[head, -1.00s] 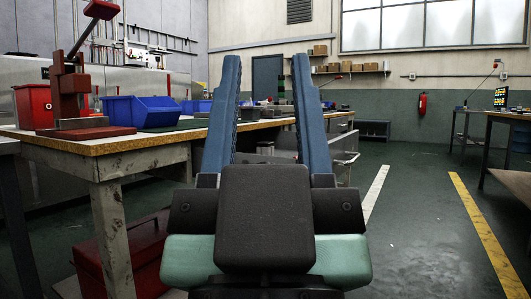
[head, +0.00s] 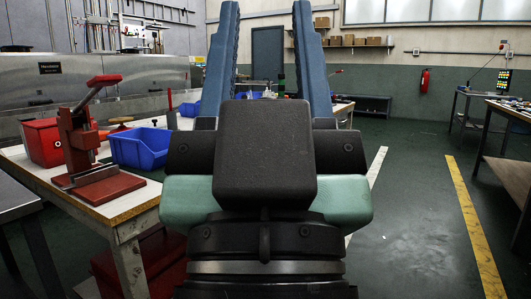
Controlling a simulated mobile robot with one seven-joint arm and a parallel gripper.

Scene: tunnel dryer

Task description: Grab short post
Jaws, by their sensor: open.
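My gripper (head: 265,60) fills the centre of the head view. Its two long blue fingers point up and away from me, spread wide apart, with nothing held between them. I cannot make out a short post in the view. My gripper's dark and green body hides the middle of the scene, including part of the workbench (head: 128,212) behind it.
On the workbench at left are a red press (head: 90,150), a red bin (head: 42,142) and a blue bin (head: 140,148). A red fire extinguisher (head: 424,80) hangs on the back wall. Another table (head: 512,112) stands at right. The floor right of centre is clear.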

